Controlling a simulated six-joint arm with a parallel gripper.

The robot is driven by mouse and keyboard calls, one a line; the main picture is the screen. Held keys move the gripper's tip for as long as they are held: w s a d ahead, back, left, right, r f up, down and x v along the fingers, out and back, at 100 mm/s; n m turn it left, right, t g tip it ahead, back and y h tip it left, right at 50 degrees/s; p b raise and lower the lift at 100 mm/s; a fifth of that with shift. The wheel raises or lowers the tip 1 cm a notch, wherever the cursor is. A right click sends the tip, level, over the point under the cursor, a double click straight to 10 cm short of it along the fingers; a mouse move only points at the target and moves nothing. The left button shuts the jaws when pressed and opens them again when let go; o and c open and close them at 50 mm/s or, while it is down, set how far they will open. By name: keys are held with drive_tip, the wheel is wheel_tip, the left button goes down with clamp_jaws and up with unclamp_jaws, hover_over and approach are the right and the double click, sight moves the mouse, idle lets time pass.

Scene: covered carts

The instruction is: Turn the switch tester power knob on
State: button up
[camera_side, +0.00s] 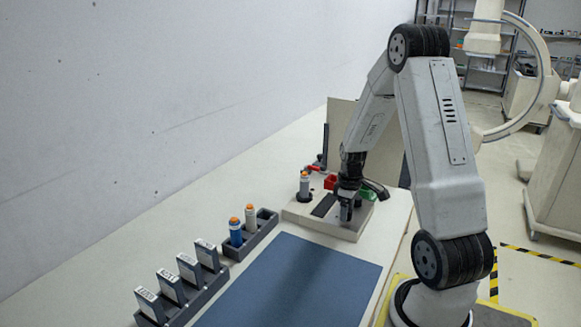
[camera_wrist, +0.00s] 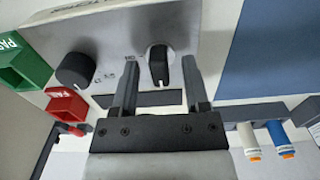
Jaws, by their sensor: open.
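The switch tester (camera_side: 300,215) is a pale box on the bench at the far end of the blue mat. In the wrist view its top plate (camera_wrist: 215,30) carries two dark knobs. One black knob with a raised grip (camera_wrist: 158,66) lies between my fingers, nearer the right one. A round black knob (camera_wrist: 75,70) lies to the left, outside the fingers. My gripper (camera_wrist: 160,85) is open, its fingers apart on either side of the knob with the raised grip; contact cannot be told. In the side view my gripper (camera_side: 348,207) is low over the tester, hiding the knobs.
A green PASS bin (camera_wrist: 22,62) and red FAIL bin (camera_wrist: 66,104) stand beside the tester. A dark rack (camera_side: 262,226) holds a blue and a white cylinder; another rack holds several labelled grey blocks (camera_side: 170,285). The blue mat (camera_side: 300,280) is clear.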

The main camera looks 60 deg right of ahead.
drive_tip(key=shift+c, duration=0.2)
clamp_jaws()
drive_tip(key=shift+m, duration=0.4)
drive_tip(key=m, duration=0.3)
drive_tip(key=shift+m, duration=0.3)
drive_tip(key=m, duration=0.9)
drive_tip(key=shift+m, duration=2.3)
